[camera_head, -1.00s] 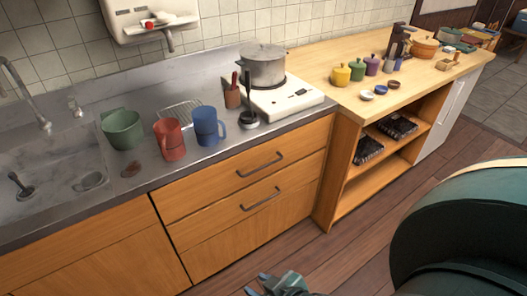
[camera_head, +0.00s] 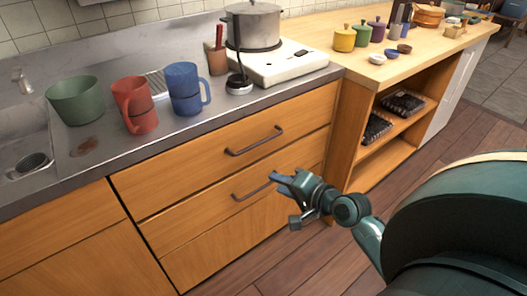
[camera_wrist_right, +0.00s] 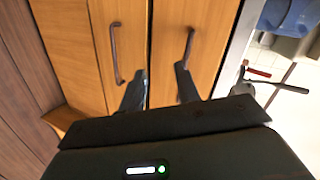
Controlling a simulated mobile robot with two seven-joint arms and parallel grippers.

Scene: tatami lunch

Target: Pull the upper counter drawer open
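The upper counter drawer (camera_head: 225,152) is closed, with a dark bar handle (camera_head: 254,141). A lower drawer front with its own handle (camera_head: 252,191) is beneath it. My right gripper (camera_head: 286,201) is in front of the drawers, below and right of the upper handle, close in the picture to the right end of the lower handle. In the right wrist view its two fingers (camera_wrist_right: 160,82) are apart with nothing between them. There the upper handle (camera_wrist_right: 189,45) lies just beyond the right finger, and the lower handle (camera_wrist_right: 115,52) is left of the fingers. My left gripper is out of view.
The counter holds a green pot (camera_head: 76,100), a red mug (camera_head: 136,108), a blue mug (camera_head: 185,90) and a stove (camera_head: 280,65) with a metal pot (camera_head: 252,27). A wooden shelf unit (camera_head: 352,140) adjoins the drawers at right. Bare floor lies in front.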

